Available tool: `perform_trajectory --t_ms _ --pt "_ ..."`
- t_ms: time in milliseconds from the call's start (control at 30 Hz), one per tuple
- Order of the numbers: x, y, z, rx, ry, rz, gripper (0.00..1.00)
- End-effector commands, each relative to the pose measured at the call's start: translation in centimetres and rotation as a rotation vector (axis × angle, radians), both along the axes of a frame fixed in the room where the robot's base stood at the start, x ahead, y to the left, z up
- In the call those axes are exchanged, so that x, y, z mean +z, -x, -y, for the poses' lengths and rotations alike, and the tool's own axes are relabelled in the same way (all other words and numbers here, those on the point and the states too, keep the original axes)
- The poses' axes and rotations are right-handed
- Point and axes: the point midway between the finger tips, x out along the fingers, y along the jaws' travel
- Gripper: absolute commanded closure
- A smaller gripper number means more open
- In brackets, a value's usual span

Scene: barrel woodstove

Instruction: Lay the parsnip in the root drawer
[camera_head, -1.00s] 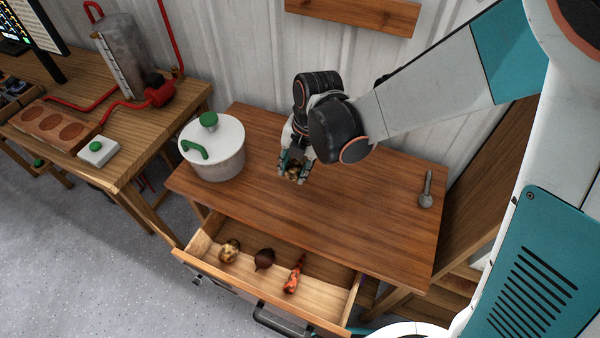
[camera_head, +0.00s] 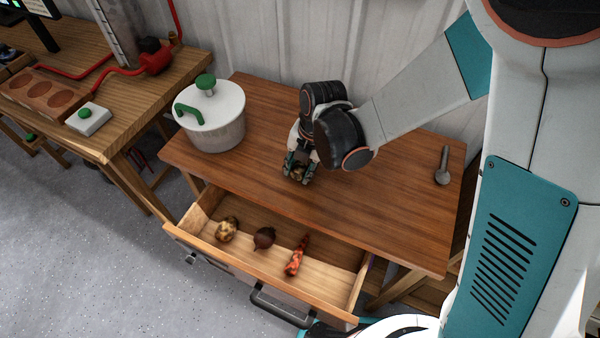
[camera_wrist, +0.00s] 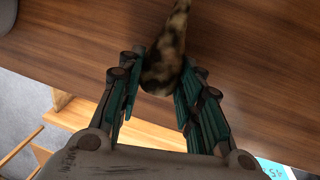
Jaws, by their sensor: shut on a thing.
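The parsnip (camera_wrist: 165,50) is a mottled tan and dark brown root, seen in the wrist view between the teal fingers. My gripper (camera_head: 298,179) is shut on it, over the front part of the wooden table. In the head view the fingers hide most of the parsnip (camera_head: 298,172). The root drawer (camera_head: 210,241) is pulled open under the table's front edge, nearer the camera than my gripper. A tan lumpy root (camera_head: 227,229), a dark round root (camera_head: 264,238) and an orange-red root (camera_head: 297,257) lie in it.
A white pot (camera_head: 215,125) with green handles stands at the table's (camera_head: 390,215) left. A grey spoon-like tool (camera_head: 443,166) lies at the right. The drawer's front strip and right end are bare. A workbench (camera_head: 120,135) stands at the left.

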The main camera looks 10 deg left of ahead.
Motion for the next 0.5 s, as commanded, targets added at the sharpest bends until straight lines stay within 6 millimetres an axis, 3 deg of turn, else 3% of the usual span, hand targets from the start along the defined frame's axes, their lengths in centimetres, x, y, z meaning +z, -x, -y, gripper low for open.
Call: perform_trajectory --t_ms 67,467,500 --pt "-1.15 -0.01 -0.01 0.000 0.000 0.000 0.95" --pt "-1.44 0.00 0.00 0.000 0.000 0.000 0.95" --pt "-1.42 0.00 0.00 0.000 0.000 0.000 0.63"
